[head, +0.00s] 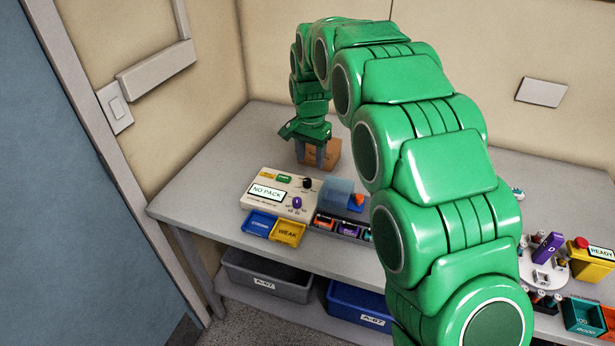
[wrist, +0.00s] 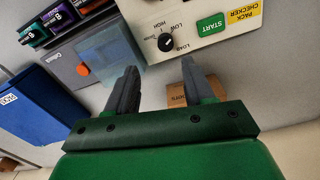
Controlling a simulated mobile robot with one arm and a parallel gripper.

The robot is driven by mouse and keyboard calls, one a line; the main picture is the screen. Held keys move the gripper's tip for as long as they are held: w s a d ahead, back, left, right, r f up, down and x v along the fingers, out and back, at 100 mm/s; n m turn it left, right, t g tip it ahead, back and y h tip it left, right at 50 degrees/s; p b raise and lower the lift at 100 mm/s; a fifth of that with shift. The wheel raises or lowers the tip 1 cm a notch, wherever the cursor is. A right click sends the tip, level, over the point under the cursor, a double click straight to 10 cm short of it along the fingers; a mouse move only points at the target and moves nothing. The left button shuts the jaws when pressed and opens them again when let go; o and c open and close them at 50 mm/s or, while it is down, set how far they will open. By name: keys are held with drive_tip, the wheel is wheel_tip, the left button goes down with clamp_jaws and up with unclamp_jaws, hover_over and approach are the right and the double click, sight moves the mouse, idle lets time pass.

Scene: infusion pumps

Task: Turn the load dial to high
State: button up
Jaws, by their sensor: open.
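The load dial (wrist: 167,42) is a small round black knob with a light mark, on a cream pack checker panel (wrist: 190,8). LOAD, LOW and HIGH are printed around it. In the head view the dial (head: 307,183) is at the panel's far right. The mark's exact setting is too small to tell. My gripper (head: 310,160) points down just behind the panel's far edge, beside a brown box (head: 332,152). In the wrist view my gripper (wrist: 160,72) is open and empty, with its fingertips spread on either side of the dial's line but apart from it.
The panel has a green START button (wrist: 210,25), a NO PACK screen (head: 267,191) and a purple knob (head: 297,202). Blue (head: 259,223) and yellow WEAK (head: 288,233) trays stand in front. A battery rack (head: 347,229) and a translucent blue cover (head: 337,191) are to the right.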

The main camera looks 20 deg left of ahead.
sight(307, 180)
drive_tip(key=shift+w+a+f, duration=0.1)
drive_tip(key=shift+a+f, duration=0.25)
drive_tip(key=shift+a, duration=0.1)
drive_tip(key=shift+f, duration=3.8)
clamp_jaws()
